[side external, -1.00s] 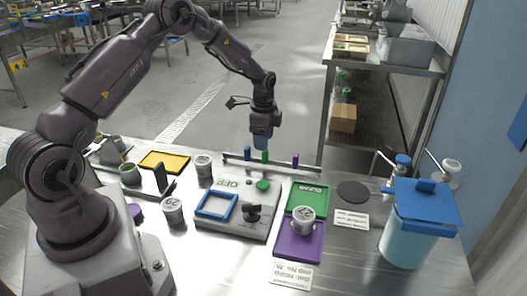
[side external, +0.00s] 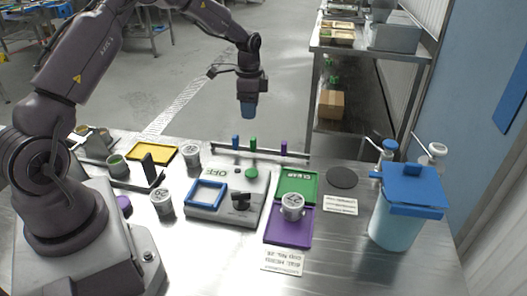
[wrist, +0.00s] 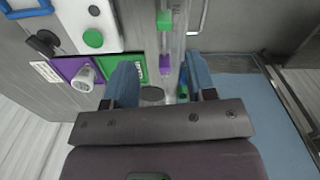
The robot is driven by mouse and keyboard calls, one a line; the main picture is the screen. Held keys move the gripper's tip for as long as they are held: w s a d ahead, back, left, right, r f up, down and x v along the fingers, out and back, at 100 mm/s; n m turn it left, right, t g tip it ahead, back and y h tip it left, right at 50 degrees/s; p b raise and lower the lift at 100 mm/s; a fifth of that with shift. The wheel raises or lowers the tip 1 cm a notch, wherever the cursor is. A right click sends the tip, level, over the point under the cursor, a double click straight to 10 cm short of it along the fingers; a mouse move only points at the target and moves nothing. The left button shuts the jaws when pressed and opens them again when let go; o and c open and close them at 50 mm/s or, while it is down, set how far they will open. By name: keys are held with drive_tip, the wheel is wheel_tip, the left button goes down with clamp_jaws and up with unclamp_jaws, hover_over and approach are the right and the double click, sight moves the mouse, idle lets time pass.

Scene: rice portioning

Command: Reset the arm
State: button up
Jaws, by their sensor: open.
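My gripper (side external: 249,110) hangs pointing down, open and empty, above and behind the rail with coloured pegs (side external: 262,152). Its two blue fingers (wrist: 161,78) show spread apart in the wrist view with nothing between them. The grey station with a blue square frame (side external: 207,194), a black knob (side external: 241,200) and a green button (side external: 251,173) stands at the middle of the table.
A blue-lidded container (side external: 405,215), pump bottles (side external: 388,157) and a black disc (side external: 342,178) are on the right. Air around my gripper is clear.

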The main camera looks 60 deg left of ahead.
drive_tip(key=s+d+r+n+t, duration=0.3)
drive_tip(key=s+d+r, duration=0.6)
drive_tip(key=s, duration=0.4)
drive_tip(key=s+d+r+n+t, duration=0.2)
drive_tip(key=s+d+r+n, duration=0.2)
drive_tip(key=s+d+r, duration=0.6)
drive_tip(key=s+r, duration=0.1)
drive_tip(key=s, duration=0.2)
drive_tip(key=shift+r+t, duration=0.35)
drive_tip(key=shift+t, duration=0.05)
